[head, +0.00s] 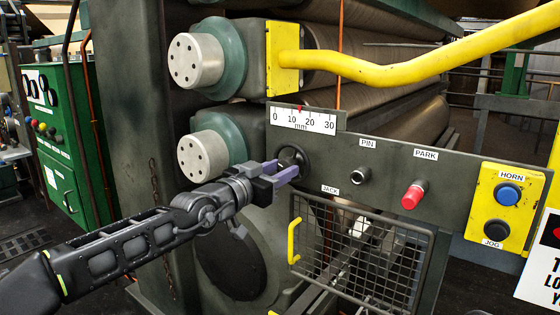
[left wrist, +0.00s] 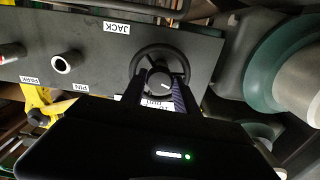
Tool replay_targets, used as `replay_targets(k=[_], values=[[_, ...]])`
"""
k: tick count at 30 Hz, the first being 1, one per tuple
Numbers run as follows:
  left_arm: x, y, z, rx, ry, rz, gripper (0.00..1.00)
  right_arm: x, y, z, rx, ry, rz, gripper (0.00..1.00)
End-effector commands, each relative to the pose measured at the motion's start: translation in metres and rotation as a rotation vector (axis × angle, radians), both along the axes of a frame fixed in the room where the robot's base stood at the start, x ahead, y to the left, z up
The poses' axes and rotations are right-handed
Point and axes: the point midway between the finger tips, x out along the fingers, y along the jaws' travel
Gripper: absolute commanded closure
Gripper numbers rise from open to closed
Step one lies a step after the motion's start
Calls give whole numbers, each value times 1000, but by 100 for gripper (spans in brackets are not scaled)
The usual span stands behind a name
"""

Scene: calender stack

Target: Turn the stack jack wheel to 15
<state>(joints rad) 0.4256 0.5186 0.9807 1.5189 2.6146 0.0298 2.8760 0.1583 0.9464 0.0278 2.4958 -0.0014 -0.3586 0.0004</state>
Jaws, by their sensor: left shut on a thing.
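The jack wheel (head: 293,156) is a small dark handwheel on the grey panel, above the JACK label. My left gripper (head: 283,172) reaches it from the left and is shut on it. In the left wrist view the wheel (left wrist: 160,51) is seen close up, with the fingers of the gripper (left wrist: 158,92) on either side of its hub. Above the wheel, the white mm scale (head: 302,122) runs from 0 to 30. Its red pointer (head: 299,108) stands between 10 and 20, a little nearer 10. My right gripper is not in view.
Right of the wheel are the PIN knob (head: 360,176), the red PARK knob (head: 414,194) and a yellow HORN and JOG box (head: 507,208). A mesh guard (head: 360,245) with a yellow handle is below. A yellow rail (head: 420,68) crosses above. Roll ends (head: 205,155) stand left.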

Motion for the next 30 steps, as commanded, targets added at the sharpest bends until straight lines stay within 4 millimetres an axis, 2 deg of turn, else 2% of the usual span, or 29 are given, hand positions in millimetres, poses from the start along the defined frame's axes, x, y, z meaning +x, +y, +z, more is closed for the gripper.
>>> replay_targets(k=[1, 3, 12, 30], values=[[0, 0, 4, -31, 27, -1, 100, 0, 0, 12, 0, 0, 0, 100], [0, 0, 4, -79, 62, 0, 100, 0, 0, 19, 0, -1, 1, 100], [0, 0, 2, -225, 165, 0, 100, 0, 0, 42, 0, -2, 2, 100], [0, -1, -1, -268, 194, -1, 100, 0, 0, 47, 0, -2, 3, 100]])
